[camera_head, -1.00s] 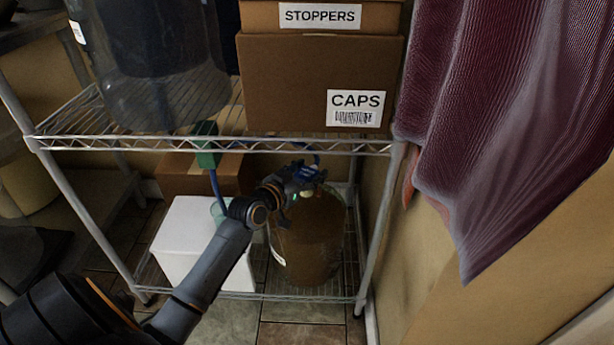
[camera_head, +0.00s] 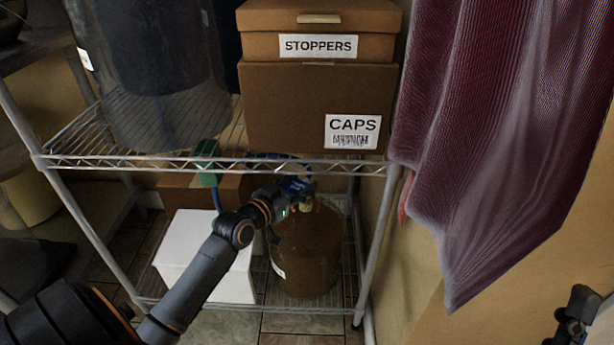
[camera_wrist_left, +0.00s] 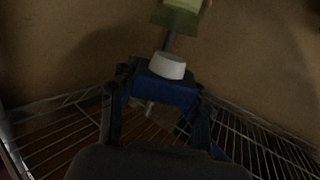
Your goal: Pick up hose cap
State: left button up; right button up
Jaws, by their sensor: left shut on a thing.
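My left gripper (camera_head: 298,187) is at the lower shelf, just above the neck of a brown glass jug (camera_head: 306,252). It is shut on a small white hose cap (camera_wrist_left: 168,65), which shows between the blue finger parts in the left wrist view. A thin grey stem rises behind the cap toward a yellow-green piece (camera_wrist_left: 178,18). The cap is too small and covered to make out in the head view. My right gripper (camera_head: 575,318) is at the lower right edge, partly cut off; its jaw state is unclear.
The wire shelf's front rail (camera_head: 215,165) runs just above my left gripper. A white box (camera_head: 205,255) stands left of the jug. A blue hose with a green clip (camera_head: 206,163) hangs behind. The CAPS box (camera_head: 285,110) sits above; a dark red cloth (camera_head: 490,130) hangs at right.

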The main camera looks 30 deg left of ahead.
pick_arm(q)
jog(key=s+p, duration=0.1)
jog(key=s, duration=0.6)
jog(key=shift+a+r+p, duration=0.15)
jog(key=shift+p, duration=0.2)
jog(key=p, duration=0.1)
send_near(291, 195)
jog(key=shift+w+f+p, duration=0.15)
jog(key=shift+w+f, duration=0.05)
jog(key=shift+w, duration=0.6)
jog(key=shift+w+f+p, duration=0.2)
jog(key=shift+w, duration=0.6)
jog(key=shift+w+f+p, duration=0.15)
jog(key=shift+w+f, duration=0.05)
jog(key=shift+w, duration=0.6)
pick_arm(e)
jog(key=w+f+g+h, duration=0.2)
jog(key=w+f+g, duration=0.2)
jog(key=f, duration=0.3)
jog(key=w+f+g+h, duration=0.2)
jog(key=w+f+g, duration=0.2)
jog(key=f+g, duration=0.2)
jog(key=shift+w+f+g, duration=0.25)
jog(key=shift+f+g, duration=0.15)
jog(key=shift+f, duration=0.4)
